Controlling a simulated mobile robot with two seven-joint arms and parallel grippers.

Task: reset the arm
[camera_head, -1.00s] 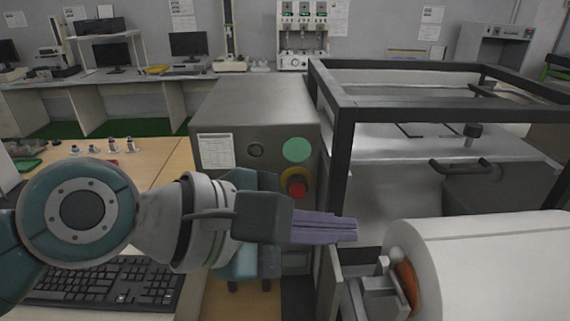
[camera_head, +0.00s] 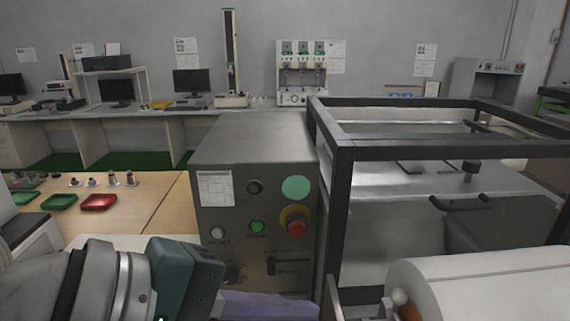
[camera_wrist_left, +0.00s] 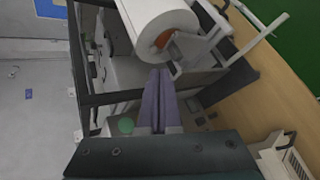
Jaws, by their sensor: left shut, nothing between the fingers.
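My left arm comes in from the lower left in the head view, and its purple gripper fingers (camera_head: 262,306) are at the bottom edge, below the control panel. The tips are partly cut off there. In the left wrist view the two purple fingers (camera_wrist_left: 159,98) lie together, shut with nothing between them, pointing toward the white roll (camera_wrist_left: 156,22). They look apart from the roll. My right gripper is in neither view.
A grey control box (camera_head: 255,137) with a red button (camera_head: 296,226) and green button (camera_head: 257,227) stands close ahead. A dark-framed machine (camera_head: 343,200) and a white roll (camera_head: 490,285) are on the right. Red (camera_head: 98,202) and green trays (camera_head: 59,202) lie left.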

